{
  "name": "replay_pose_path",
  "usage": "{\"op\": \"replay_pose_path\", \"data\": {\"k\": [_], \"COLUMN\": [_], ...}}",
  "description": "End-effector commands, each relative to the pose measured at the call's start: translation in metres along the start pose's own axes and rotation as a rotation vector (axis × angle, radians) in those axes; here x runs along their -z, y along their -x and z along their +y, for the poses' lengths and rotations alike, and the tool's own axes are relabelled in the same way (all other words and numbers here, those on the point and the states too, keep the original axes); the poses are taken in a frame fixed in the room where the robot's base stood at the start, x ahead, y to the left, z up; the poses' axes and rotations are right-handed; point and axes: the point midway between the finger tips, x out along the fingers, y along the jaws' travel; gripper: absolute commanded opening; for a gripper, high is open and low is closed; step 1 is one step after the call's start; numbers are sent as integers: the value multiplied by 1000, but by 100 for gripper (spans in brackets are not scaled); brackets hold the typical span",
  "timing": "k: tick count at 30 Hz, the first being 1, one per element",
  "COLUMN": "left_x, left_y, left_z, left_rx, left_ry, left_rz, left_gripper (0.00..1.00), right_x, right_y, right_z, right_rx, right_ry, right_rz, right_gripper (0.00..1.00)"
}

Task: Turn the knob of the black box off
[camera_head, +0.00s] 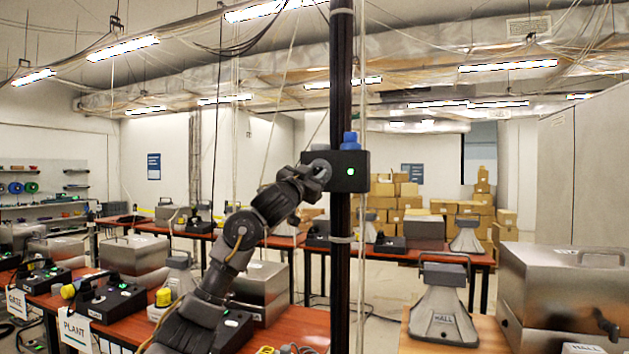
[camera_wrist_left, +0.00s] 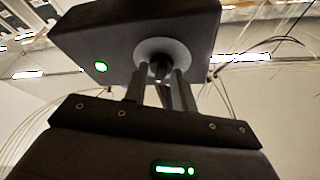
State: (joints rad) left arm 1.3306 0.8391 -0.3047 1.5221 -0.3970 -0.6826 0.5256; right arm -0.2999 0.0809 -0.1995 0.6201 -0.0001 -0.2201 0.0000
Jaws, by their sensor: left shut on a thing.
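The black box (camera_head: 357,172) is fixed on the dark vertical post, with a green light lit on its front and a blue knob-like part (camera_head: 350,141) on top. In the left wrist view the black box (camera_wrist_left: 100,35) fills the top, its green light lit. Its knob (camera_wrist_left: 163,54) is a small dark stub on a grey round base, partly hidden by the fingers. My left gripper (camera_head: 316,172) reaches the left side of the box. In the wrist view my left gripper (camera_wrist_left: 162,75) is shut on the knob. My right gripper is not in view.
The dark post (camera_head: 341,270) stands in front of me. Tables with other black boxes (camera_head: 106,298), grey metal cases (camera_head: 133,254) and a grey HALL device (camera_head: 444,305) stand around it. Cartons (camera_head: 465,225) are stacked at the back. Thin cables hang near the post.

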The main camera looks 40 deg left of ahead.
Motion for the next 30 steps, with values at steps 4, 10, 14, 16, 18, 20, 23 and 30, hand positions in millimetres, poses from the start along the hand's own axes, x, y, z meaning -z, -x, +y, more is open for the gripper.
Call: {"op": "replay_pose_path", "data": {"k": [4,10,14,16,18,20,23,30], "left_x": [-2,-2,-1,-1,0,0,1,2], "left_y": [1,0,0,0,0,0,-1,-2], "left_z": [4,4,4,4,4,4,4,4], "left_rx": [50,123,170,196,221,243,279,357], "left_ry": [133,309,423,484,545,599,684,871], "left_rz": [1,-1,-1,-2,-1,-2,-1,-2], "left_gripper": [4,4,4,4,4,4,4,4], "right_x": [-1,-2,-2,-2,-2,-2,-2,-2], "right_y": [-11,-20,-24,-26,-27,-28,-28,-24], "right_z": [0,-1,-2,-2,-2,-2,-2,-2], "right_rx": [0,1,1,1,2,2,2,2], "right_ry": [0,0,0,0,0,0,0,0], "right_rz": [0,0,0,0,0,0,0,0], "right_gripper": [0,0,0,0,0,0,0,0]}}
